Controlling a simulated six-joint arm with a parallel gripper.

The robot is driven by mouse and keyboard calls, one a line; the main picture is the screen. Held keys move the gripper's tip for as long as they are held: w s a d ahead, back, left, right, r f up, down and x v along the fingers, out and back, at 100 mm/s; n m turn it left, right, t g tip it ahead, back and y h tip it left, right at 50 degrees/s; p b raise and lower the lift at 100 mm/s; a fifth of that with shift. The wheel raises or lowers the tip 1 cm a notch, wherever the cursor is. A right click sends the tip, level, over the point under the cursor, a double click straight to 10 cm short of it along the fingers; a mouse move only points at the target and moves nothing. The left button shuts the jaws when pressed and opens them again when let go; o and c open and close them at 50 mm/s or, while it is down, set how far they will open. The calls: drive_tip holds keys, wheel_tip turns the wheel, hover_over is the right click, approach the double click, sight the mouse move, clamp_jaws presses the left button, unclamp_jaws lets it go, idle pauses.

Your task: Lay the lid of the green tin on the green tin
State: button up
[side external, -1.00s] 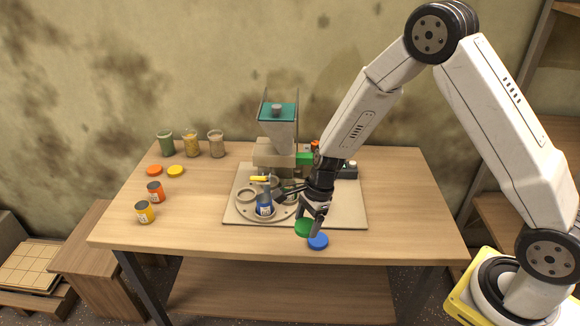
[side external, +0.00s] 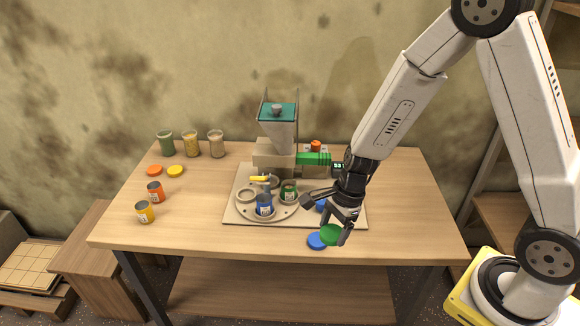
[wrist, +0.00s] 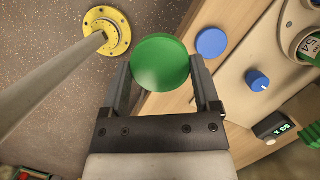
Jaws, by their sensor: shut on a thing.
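The green lid (side external: 331,235) is held in my gripper (side external: 336,230) near the front edge of the table, in the air by the blue lid. In the wrist view the green lid (wrist: 160,63) sits flat-faced between the two fingers of my gripper (wrist: 160,78). The green tin (side external: 289,191) stands upright in a place on the round turntable (side external: 283,213), to the left of and behind my gripper. Its top appears uncovered. A labelled tin with a green band (wrist: 303,43) shows partly at the right edge of the wrist view.
A blue lid (side external: 316,242) lies on the table below my gripper. The blue tin (side external: 264,205) stands on the turntable, with a hopper (side external: 278,130) behind. A blue knob (side external: 321,207) is beside my gripper. Orange and yellow tins, lids and several jars stand left.

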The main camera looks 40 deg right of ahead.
idle(0.4)
drive_tip(key=w+n, duration=0.2)
drive_tip(key=shift+f+n+g, duration=0.1)
drive_tip(key=shift+n+g, duration=0.2)
drive_tip(key=w+d+m+h, duration=0.2)
drive_tip(key=w+m, duration=0.5)
drive_tip(key=m, duration=0.4)
drive_tip(key=w+d+m+h, duration=0.2)
drive_tip(key=w+d+m, duration=0.1)
drive_tip(key=w+m, duration=0.5)
drive_tip(key=w+d+m+h, duration=0.2)
drive_tip(key=w+m, duration=0.6)
drive_tip(key=m, duration=0.7)
drive_tip(key=shift+d, duration=0.65)
drive_tip(key=shift+f, duration=2.05)
